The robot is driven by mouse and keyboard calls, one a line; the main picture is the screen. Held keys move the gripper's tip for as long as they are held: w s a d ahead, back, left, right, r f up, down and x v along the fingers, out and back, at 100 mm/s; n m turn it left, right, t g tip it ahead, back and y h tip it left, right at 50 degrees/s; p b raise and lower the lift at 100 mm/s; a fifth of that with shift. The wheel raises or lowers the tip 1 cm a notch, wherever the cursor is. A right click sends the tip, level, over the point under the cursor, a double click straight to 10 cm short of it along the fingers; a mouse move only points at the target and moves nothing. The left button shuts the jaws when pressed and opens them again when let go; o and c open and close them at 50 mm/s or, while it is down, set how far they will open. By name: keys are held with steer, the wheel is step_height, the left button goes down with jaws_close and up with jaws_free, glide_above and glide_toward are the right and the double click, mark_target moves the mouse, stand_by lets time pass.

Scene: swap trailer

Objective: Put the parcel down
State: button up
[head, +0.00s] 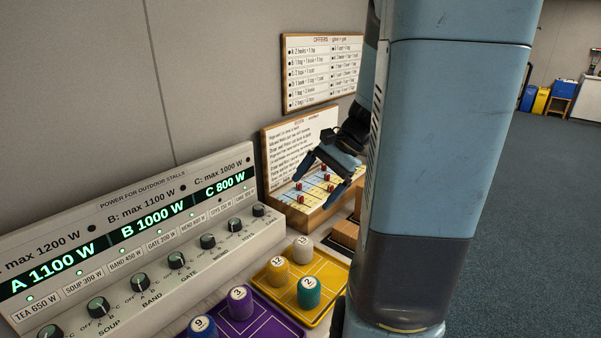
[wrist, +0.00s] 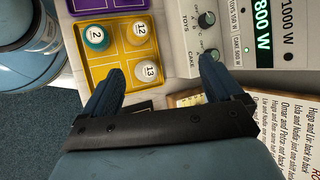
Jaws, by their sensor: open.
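My gripper (head: 318,183) is open, with its two blue fingers apart, above the counter in front of the rules board. In the wrist view my gripper (wrist: 161,68) has nothing held between its fingers. A small brown box (head: 344,233) sits on the counter to the right of the yellow tray, partly hidden behind my arm. It may be the parcel, but I cannot tell for sure. No other parcel shows in either view.
A yellow tray (head: 259,278) holds numbered cylinders, and a purple tray (head: 262,326) stands beside it. The power panel (head: 140,228) runs along the wall. A wooden board (head: 300,212) with red pieces stands behind. An offers sign (head: 322,72) hangs above.

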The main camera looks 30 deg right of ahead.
steer(key=s+a+r+n+t+h, duration=0.3)
steer(key=s+a+r+n+h, duration=0.4)
steer(key=n, duration=0.5)
step_height(320, 180, up, 3)
steer(key=s+a, duration=0.2)
steer(key=shift+s+n+t, duration=0.3)
steer(key=shift+s+t, duration=0.05)
steer(key=shift+t, duration=0.05)
